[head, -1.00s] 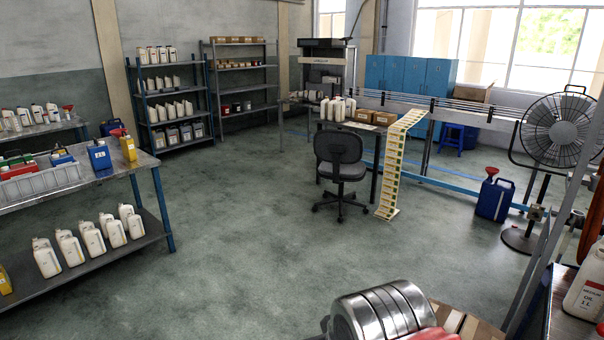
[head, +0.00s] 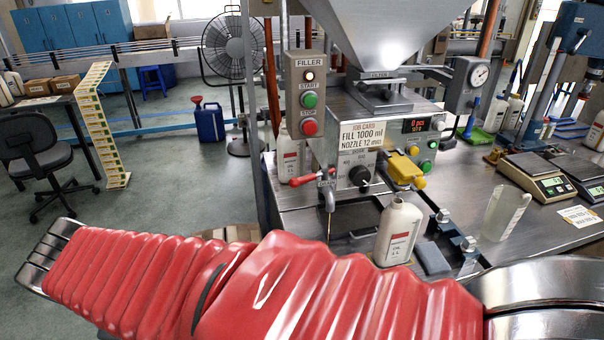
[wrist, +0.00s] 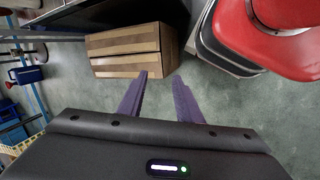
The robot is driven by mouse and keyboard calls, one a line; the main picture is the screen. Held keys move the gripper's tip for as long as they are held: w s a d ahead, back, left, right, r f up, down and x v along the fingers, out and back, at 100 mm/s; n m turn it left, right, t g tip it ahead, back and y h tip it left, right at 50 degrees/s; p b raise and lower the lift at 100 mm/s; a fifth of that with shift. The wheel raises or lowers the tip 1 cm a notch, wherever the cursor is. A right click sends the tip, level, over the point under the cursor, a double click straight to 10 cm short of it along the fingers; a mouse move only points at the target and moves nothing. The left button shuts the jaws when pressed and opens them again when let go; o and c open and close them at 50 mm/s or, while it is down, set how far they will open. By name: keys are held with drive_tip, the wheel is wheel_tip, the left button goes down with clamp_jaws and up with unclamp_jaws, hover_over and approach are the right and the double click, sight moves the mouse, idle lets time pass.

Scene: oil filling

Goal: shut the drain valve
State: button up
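A tap with a red lever (head: 304,181) sits at the lower left front of the filler (head: 362,165); I take it as the drain valve. The lever points left, roughly level. A thin amber streak (head: 330,226) hangs below the tap's spout, over a dark tray (head: 352,220). A yellow fitting (head: 405,168) is on the filler's front, right of the black knob. My gripper (wrist: 160,76) shows in the wrist view with two purple fingers apart and nothing between them. It points at the floor and a wooden box, away from the valve. The head view does not show it.
A white oil bottle (head: 399,232) stands on the bench in front of the filler. A clear beaker (head: 503,213) and scales (head: 536,177) stand to the right. A button post (head: 308,105) rises above the lever. A wooden box (wrist: 124,50) lies below my gripper.

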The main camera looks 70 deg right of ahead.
drive_tip(key=s+d+r+n+g+h, duration=0.1)
drive_tip(key=s+d+n+g+h, duration=0.15)
drive_tip(key=d, duration=0.45)
drive_tip(key=s+d+r+n+g+h, duration=0.1)
drive_tip(key=s+d+g, duration=0.25)
drive_tip(key=d, duration=0.25)
drive_tip(key=n+g+h, duration=0.5)
drive_tip(key=g, duration=0.2)
approach(312, 177)
drive_tip(key=v, duration=0.2)
drive_tip(key=shift+w+d+f, duration=0.15)
drive_tip(key=shift+w+f, duration=0.1)
drive_tip(key=shift+f, duration=0.1)
drive_tip(key=shift+x, duration=6.9)
clamp_jaws()
